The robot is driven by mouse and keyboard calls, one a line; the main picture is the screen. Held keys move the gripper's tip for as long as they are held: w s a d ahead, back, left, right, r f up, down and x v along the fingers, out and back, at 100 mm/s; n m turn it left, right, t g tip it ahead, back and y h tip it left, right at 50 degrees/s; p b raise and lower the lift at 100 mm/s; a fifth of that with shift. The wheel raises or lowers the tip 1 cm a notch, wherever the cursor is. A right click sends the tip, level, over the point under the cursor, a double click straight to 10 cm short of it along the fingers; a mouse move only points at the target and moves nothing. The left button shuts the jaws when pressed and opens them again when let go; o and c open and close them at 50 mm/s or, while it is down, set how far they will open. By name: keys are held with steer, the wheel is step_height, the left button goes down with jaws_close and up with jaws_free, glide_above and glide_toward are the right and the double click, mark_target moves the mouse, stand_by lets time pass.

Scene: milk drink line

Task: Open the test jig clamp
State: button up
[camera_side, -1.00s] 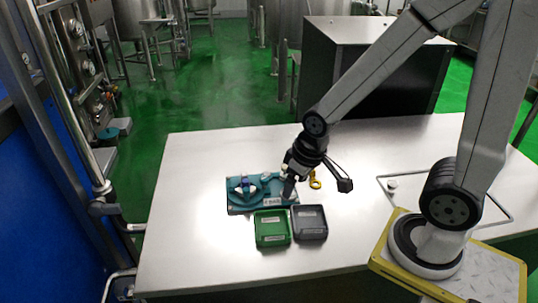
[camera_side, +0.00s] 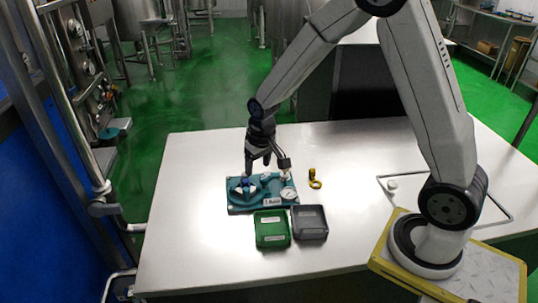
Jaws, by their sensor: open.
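The test jig (camera_side: 262,204) is a teal plate on the table. A blue and white part (camera_side: 244,187) sits on its left half, and a round white dial (camera_side: 288,193) shows at its right. I cannot make out which part is the clamp at this size. My gripper (camera_side: 256,168) points down over the back of the jig, just above and behind the blue part. It is open, and I see nothing in it. I cannot tell whether a fingertip touches the jig.
A green tray (camera_side: 272,242) and a grey tray (camera_side: 325,233) stand in front of the jig. A yellow ring-ended piece (camera_side: 315,180) is to its right. The table (camera_side: 185,210) is clear at left.

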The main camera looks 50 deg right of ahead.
steer(key=w+d+f+m+g, duration=0.1)
steer(key=w+d+f+m, duration=0.1)
steer(key=w+d+f, duration=0.35)
steer(key=m, duration=0.1)
glide_above(246, 189)
steer(key=shift+g, duration=0.3)
step_height(246, 189, down, 8)
steer(key=shift+d+f, duration=0.15)
steer(key=shift+f, duration=0.15)
steer(key=shift+f, duration=3.75)
jaws_close()
